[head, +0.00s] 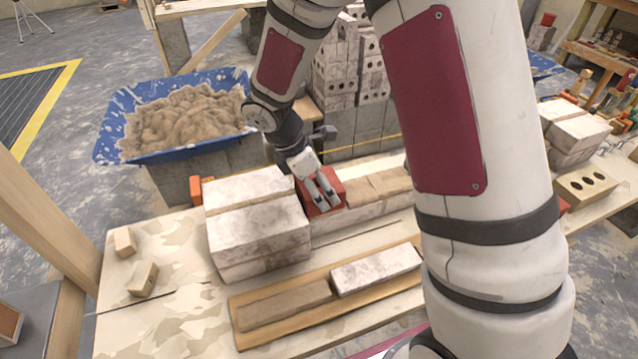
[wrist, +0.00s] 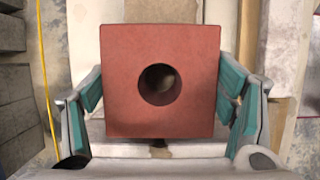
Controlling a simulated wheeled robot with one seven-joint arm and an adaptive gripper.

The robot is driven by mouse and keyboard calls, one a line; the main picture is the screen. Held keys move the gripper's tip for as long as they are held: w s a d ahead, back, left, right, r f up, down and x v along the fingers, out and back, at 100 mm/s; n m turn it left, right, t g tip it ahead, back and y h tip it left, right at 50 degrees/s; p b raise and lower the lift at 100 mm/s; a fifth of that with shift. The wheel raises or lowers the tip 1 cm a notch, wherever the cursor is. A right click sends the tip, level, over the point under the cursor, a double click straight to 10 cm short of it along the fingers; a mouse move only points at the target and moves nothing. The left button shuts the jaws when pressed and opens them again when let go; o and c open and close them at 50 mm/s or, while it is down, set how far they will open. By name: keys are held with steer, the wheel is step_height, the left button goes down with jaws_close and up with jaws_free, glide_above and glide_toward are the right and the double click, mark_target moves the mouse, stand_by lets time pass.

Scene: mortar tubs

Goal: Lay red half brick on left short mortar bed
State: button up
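The red half brick (head: 337,183) has a round hole in its top. It is above the left part of a low whitish brick course (head: 345,217), beside a stack of white bricks (head: 258,232). My gripper (head: 321,191) has its fingers at the brick. In the wrist view, the red half brick (wrist: 125,75) sits between the green finger pads, which meet its two sides. Sand-coloured mortar (head: 385,184) lies on the course right of the brick. The brick hides what is directly beneath it, so I cannot tell whether it touches a bed.
A blue tub (head: 115,135) of sand-coloured mortar stands behind left. A wooden board (head: 245,335) in front carries a long mortar strip (head: 285,305) and a white brick (head: 376,269). Small wooden blocks (head: 143,279) lie at the left. My arm hides part of the right side.

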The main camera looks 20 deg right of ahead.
steer(key=shift+o, duration=0.9)
steer(key=shift+r, duration=0.1)
